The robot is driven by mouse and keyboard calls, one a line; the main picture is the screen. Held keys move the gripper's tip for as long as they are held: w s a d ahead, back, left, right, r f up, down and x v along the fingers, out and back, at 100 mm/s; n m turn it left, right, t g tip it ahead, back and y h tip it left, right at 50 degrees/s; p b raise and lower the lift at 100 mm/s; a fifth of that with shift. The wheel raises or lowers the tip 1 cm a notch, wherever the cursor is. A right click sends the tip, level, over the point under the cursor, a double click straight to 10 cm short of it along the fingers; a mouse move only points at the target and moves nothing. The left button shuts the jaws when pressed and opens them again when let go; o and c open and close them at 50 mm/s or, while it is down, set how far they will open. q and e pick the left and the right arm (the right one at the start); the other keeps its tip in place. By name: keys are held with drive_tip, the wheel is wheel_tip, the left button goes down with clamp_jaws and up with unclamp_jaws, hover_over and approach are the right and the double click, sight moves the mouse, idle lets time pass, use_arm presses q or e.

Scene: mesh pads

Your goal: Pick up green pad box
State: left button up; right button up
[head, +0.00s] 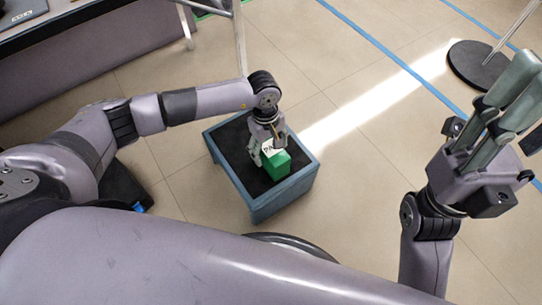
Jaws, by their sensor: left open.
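The green pad box (277,164) has a white top with dark lettering. It stands on the dark surface of a small blue-rimmed stand on the floor. My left gripper (268,154) points down at the box from above, its open fingers close around the box's upper part. They hide some of the white top. I cannot tell whether the fingers touch the box. My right gripper (512,95) is raised at the right edge, fingers upward, far from the box. I see nothing held in it, and its finger gap is unclear.
The blue-rimmed stand (284,199) has bare dark surface around the box. A dark-topped desk (60,32) is at the upper left, with a thin metal pole near it. A round black base (478,66) stands at the upper right. The tiled floor between is clear.

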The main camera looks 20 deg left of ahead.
use_arm(q)
drive_tip(key=f+b, duration=0.1)
drive_tip(key=f, duration=0.2)
drive_tip(key=f+b, duration=0.1)
drive_tip(key=f, duration=0.1)
drive_tip(key=shift+s+d+b, duration=0.2)
drive_tip(key=shift+d+b, duration=0.15)
drive_tip(key=c, duration=1.5)
